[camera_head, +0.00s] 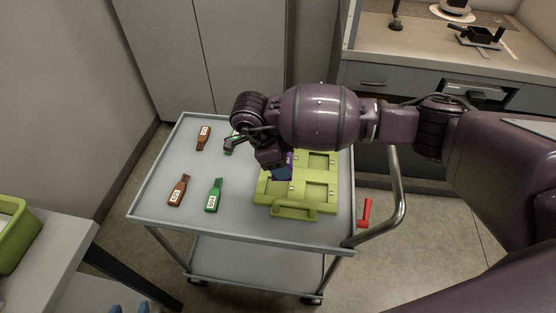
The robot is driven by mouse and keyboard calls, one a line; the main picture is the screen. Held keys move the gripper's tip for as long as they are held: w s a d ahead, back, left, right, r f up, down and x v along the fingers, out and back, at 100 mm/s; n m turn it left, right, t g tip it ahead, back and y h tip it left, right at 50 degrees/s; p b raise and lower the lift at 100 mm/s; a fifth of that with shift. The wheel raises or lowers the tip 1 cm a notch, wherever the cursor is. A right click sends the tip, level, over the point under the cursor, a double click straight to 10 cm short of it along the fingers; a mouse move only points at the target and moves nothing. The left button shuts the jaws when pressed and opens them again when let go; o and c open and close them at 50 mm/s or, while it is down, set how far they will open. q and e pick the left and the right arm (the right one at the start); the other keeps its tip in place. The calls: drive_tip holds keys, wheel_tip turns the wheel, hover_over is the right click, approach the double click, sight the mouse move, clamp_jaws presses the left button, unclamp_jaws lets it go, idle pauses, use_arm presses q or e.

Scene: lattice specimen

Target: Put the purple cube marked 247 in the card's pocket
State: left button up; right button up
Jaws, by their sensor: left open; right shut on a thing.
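My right gripper (273,163) comes in from the right over the cart and is shut on a small dark purple block (288,160), which I take to be the cube. The gripper hides much of it, and no number can be read. The block is at the upper left part of a lime-green card (293,193), a flat board with square recesses and a front handle. A dark blue patch (282,173) shows just below the block; I cannot tell whether the block touches the card. My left gripper is not in view.
The card lies on a grey cart (240,222). Brown bottles (203,137) (178,190) and a green bottle (214,195) lie to the left; another green item (231,145) is partly hidden by my arm. The cart's front left is clear. A green bin (14,235) stands at far left.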

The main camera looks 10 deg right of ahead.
drive_tip(key=shift+a+m, duration=0.45)
drive_tip(key=shift+m, duration=0.25)
drive_tip(key=shift+a+f+g, duration=0.1)
drive_tip(key=shift+g, duration=0.2)
drive_tip(key=shift+f+b, duration=0.3)
drive_tip(key=shift+f, duration=0.4)
drive_tip(key=shift+f+b, duration=0.4)
drive_tip(key=shift+f, duration=0.75)
drive_tip(key=shift+f+b, duration=0.55)
drive_tip(key=shift+f, duration=0.15)
drive_tip(key=shift+r, duration=0.1)
drive_tip(key=o, duration=0.3)
drive_tip(key=shift+c, duration=1.3)
